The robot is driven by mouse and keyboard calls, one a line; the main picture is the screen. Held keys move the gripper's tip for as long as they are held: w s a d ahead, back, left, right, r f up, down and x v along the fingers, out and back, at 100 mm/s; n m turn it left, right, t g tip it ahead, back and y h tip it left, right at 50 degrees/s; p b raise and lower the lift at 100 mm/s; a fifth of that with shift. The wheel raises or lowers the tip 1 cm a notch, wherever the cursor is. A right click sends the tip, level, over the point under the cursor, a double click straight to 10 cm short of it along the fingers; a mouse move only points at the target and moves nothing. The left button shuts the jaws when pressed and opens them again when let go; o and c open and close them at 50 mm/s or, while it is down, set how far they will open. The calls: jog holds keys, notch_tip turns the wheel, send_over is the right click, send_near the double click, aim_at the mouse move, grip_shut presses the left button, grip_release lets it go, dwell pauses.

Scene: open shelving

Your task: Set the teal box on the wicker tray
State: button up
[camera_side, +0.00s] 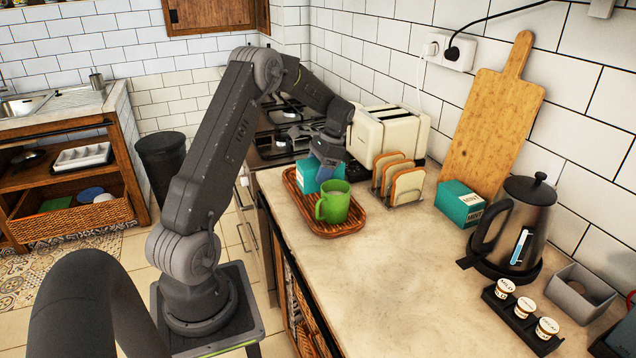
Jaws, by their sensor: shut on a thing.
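A teal box (306,175) is at the back of the wicker tray (345,231), partly hidden by my gripper and the green mug. My gripper (323,171) points down and is shut on this box. I cannot tell whether the box's underside touches the tray or is slightly above it. A green mug (333,203) stands upright on the tray, just in front of the box.
A toast rack (399,184) with bread stands right of the tray, with a cream toaster (388,134) behind. The front counter (400,280) is clear.

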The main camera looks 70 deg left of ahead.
jog(key=shift+f, duration=1.95)
jog(key=shift+f, duration=0.15)
jog(key=o, duration=0.9)
jog(key=shift+o, duration=0.2)
jog(key=v, duration=1.2)
jog(key=s+d+r+t+y, duration=0.1)
jog(key=s+d+r+t, duration=0.1)
jog(key=d+r, duration=0.35)
jog(key=s+d+r+t, duration=0.1)
jog(key=s+d+r, duration=0.1)
jog(key=d, duration=0.7)
jog(key=s+d+r+t+y, duration=0.1)
jog(key=d+r+t, duration=0.1)
jog(key=d+r, duration=0.35)
jog(key=s+d+f+t+h, duration=0.1)
jog(key=s+d+f+t, duration=0.1)
jog(key=s+d, duration=0.5)
jog(key=s+d+f+t+h, duration=0.1)
jog(key=s+d+t, duration=0.2)
jog(key=s+d, duration=0.4)
jog(key=shift+f, duration=0.35)
